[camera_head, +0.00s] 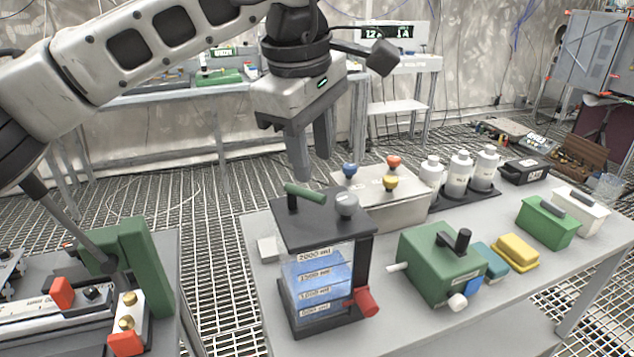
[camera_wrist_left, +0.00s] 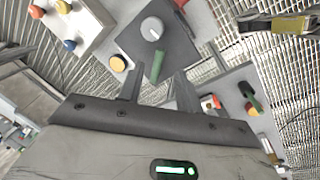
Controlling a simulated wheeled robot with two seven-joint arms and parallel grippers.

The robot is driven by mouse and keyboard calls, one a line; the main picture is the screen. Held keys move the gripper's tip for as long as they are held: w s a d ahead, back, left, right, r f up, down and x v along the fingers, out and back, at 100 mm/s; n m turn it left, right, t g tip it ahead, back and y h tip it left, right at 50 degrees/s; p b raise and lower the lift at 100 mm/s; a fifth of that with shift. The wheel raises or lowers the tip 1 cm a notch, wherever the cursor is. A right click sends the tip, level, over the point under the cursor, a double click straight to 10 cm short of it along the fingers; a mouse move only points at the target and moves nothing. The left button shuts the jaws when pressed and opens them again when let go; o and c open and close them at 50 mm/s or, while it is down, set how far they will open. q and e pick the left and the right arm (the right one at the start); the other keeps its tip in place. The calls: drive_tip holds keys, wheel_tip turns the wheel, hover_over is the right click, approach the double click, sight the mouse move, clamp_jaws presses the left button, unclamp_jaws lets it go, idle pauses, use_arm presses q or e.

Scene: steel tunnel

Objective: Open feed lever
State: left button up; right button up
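A clear tank (camera_head: 322,282) with blue liquid and volume marks stands on the table. Its black lid (camera_head: 322,222) carries a short green lever (camera_head: 305,196) and a grey round knob (camera_head: 346,204). A red tap (camera_head: 362,301) sticks out low at the tank's front right. My left gripper (camera_head: 310,174) hangs just above the green lever, fingers pointing down. In the left wrist view the fingers (camera_wrist_left: 158,76) are apart, with the green lever (camera_wrist_left: 160,64) showing between and beyond them. I see no contact. My right gripper is not in view.
A metal box (camera_head: 385,208) with blue, red and yellow knobs stands behind the tank. A green box (camera_head: 440,262) with a black handle stands right of it. White bottles (camera_head: 459,174) stand farther back. Another bench (camera_head: 168,250) with a green-framed device is at the left.

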sight(318, 194)
use_arm(q)
drive_tip(key=shift+w+d+f, duration=0.1)
drive_tip(key=shift+w+f, duration=0.05)
drive_tip(key=shift+f, duration=0.75)
drive_tip(key=shift+w+d+f, duration=0.1)
drive_tip(key=shift+w+f, duration=0.05)
drive_tip(key=shift+f, duration=0.8)
drive_tip(key=shift+w+d+f, duration=0.1)
drive_tip(key=shift+w+f, duration=0.05)
drive_tip(key=shift+f, duration=0.75)
clamp_jaws()
